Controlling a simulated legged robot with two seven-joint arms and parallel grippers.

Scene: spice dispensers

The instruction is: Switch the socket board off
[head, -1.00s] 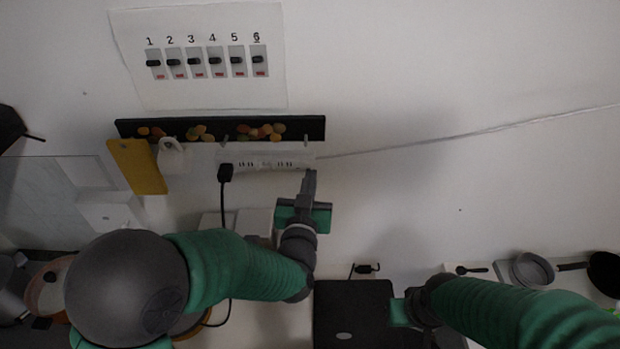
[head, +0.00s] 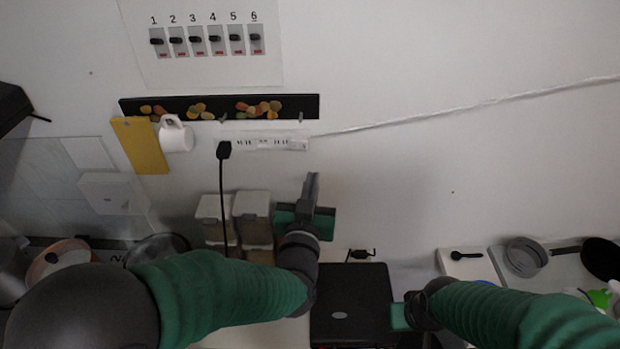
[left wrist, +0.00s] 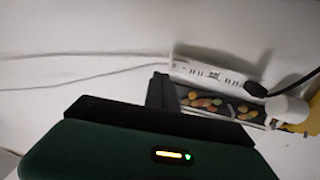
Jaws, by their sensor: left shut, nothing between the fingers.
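The white socket board (head: 262,142) is fixed to the wall below a dark hook rail, with a black plug in its left end. A small pale block, perhaps the switch (head: 298,144), is at its right end; I cannot tell its on or off state. My left gripper (head: 312,180) is shut and empty, pointing up, below the board's right end and apart from it in the picture. In the left wrist view the board (left wrist: 208,72) is beyond the dark fingers (left wrist: 160,92). My right gripper (head: 402,314) is low on the right; its fingers are unclear.
The rail (head: 222,106) holds a yellow board (head: 140,146) and a white mug (head: 176,136). A black cord (head: 221,195) hangs from the plug past pale dispensers (head: 252,205). A numbered switch panel (head: 205,40) is above. The wall right of my left gripper is clear.

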